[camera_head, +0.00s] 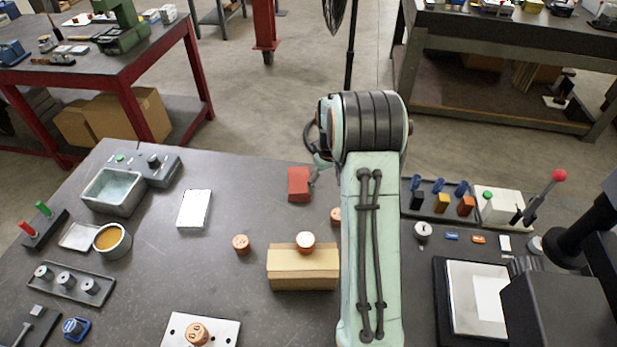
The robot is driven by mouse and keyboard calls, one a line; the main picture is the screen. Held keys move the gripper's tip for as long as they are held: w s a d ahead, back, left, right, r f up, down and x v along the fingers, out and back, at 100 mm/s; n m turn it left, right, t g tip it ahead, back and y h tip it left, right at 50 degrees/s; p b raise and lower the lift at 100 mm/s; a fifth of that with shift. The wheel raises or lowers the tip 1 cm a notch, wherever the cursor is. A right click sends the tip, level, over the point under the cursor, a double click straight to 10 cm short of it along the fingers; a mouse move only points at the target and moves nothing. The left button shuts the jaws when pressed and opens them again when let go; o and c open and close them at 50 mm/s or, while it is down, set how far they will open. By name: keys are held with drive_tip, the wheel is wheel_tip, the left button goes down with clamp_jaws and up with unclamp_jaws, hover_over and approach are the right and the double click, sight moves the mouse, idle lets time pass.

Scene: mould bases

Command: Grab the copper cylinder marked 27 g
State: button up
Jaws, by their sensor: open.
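Several copper cylinders are in the head view; their markings are too small to read, so I cannot tell which is 27 g. One copper cylinder (241,244) stands on the dark table. Another copper cylinder (305,241), with a paler top, is on a tan block (303,271). A third copper cylinder (335,216) is partly covered by my arm, behind the block. A further copper cylinder (197,334) sits on a white plate with holes (229,328) at the front. My gripper does not show; my arm link fills the middle right.
A red object (299,184) lies behind the block, left of my arm. A white pad (194,209), a grey tray (113,191) and a cup with orange contents (112,239) are at left. A framed plate (475,300) and a lever box (500,206) are at right.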

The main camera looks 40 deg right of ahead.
drive_tip(key=shift+m+g+y, duration=0.3)
drive_tip(key=shift+m+g, duration=0.1)
drive_tip(key=shift+m, duration=0.1)
drive_tip(key=s+f, duration=0.1)
drive_tip(key=s+d+f, duration=0.1)
drive_tip(key=f, duration=0.1)
drive_tip(key=s+d+f, duration=0.1)
drive_tip(key=shift+s+f, duration=0.15)
drive_tip(key=shift+f, duration=0.05)
drive_tip(key=shift+s+f, duration=0.1)
drive_tip(key=shift+f, duration=0.25)
wheel_tip(320, 180, down, 6)
drive_tip(key=shift+r, duration=0.15)
drive_tip(key=c, duration=1.3)
drive_tip(key=shift+r, duration=0.1)
